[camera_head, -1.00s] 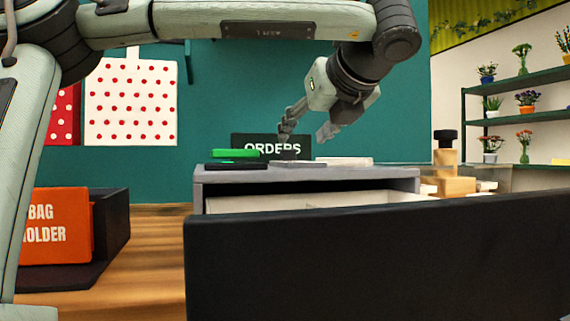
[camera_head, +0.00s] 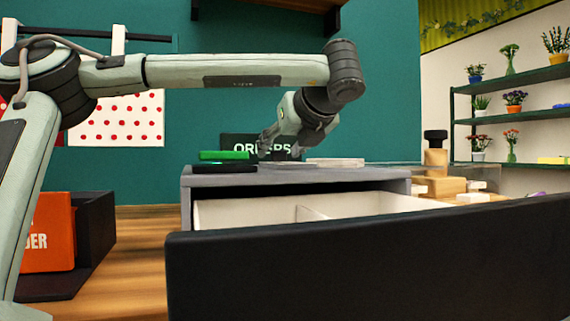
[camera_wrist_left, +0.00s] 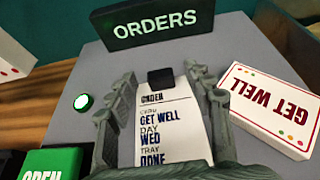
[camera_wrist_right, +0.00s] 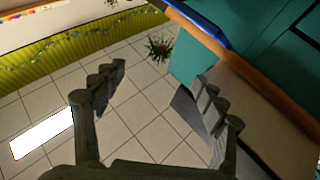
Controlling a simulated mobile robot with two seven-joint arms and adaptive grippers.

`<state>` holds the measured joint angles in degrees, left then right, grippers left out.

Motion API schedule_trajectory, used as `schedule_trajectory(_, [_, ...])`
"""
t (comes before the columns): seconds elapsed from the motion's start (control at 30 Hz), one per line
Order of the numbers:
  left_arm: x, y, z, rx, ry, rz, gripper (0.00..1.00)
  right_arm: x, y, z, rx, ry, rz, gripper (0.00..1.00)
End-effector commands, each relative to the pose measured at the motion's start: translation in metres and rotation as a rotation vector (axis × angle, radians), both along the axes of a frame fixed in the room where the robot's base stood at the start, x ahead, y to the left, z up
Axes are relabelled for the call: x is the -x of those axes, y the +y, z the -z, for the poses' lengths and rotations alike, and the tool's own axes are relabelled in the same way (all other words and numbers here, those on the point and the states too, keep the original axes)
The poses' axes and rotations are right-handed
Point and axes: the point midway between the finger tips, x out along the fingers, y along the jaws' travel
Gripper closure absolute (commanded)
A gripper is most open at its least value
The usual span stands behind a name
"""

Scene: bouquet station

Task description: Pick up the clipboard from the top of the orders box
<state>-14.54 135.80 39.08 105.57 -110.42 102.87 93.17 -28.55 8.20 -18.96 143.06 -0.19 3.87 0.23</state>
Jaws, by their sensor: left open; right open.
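The clipboard (camera_wrist_left: 172,135), a white order sheet with a black clip (camera_wrist_left: 160,77), lies on the grey top of the orders box (camera_wrist_left: 228,60) in the left wrist view. The sheet reads GET WELL, WED, DONE. My left gripper (camera_wrist_left: 161,84) is open, with one finger on each side of the clipboard; contact is not clear. In the head view my left gripper (camera_head: 280,148) points down just above the box top (camera_head: 215,181), and the clipboard is hard to make out. My right gripper (camera_wrist_right: 158,82) is open and empty, over a tiled floor away from the box.
The ORDERS sign (camera_wrist_left: 160,24) stands behind the clipboard. A GET WELL card (camera_wrist_left: 275,108) lies to its right. A green OPEN block (camera_wrist_left: 55,163) and a lit round button (camera_wrist_left: 83,102) are to its left. A long black panel (camera_head: 370,265) crosses the head view's foreground.

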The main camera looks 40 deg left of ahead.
Motion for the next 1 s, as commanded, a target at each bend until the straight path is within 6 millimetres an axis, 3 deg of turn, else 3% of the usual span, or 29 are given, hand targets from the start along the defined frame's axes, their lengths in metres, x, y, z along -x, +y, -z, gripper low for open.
schedule_trajectory(0.07, [0.000, 0.000, 0.000, 0.000, 0.000, 0.000, 0.49, 0.000, 0.000, 0.000, 0.000, 0.000, 0.000, 0.28])
schedule_trajectory(0.47, [0.000, 0.000, 0.000, 0.000, -0.001, 0.000, 0.99, 0.000, 0.000, 0.000, 0.000, -0.001, 0.000, 0.28])
schedule_trajectory(0.77, [0.000, 0.000, -0.002, 0.000, -0.002, -0.001, 1.00, 0.000, 0.000, 0.000, 0.000, -0.001, 0.000, 0.28])
schedule_trajectory(1.0, [0.001, 0.000, -0.025, -0.001, -0.004, -0.002, 1.00, -0.002, 0.001, 0.002, 0.007, 0.019, -0.001, 0.28])
